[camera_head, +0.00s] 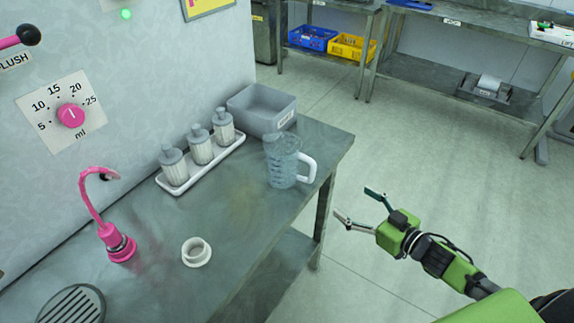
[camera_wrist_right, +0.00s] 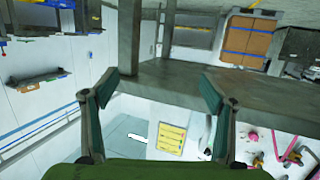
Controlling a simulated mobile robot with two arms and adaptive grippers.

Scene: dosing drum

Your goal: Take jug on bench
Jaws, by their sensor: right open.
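A clear jug (camera_head: 281,165) with a white handle stands upright on the grey bench (camera_head: 232,225), near its right edge. My right gripper (camera_head: 358,207) is open and empty. It is off the bench's right side, to the right of the jug and lower in the picture, clearly apart from it. In the right wrist view its two fingers (camera_wrist_right: 155,95) are spread wide with nothing between them. I cannot make out the jug in the right wrist view. My left gripper is not in view.
A white ring (camera_head: 196,252) and a pink spout (camera_head: 118,245) are on the bench. Shelving with blue and yellow crates (camera_head: 352,47) stands far back. The floor right of the bench is clear.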

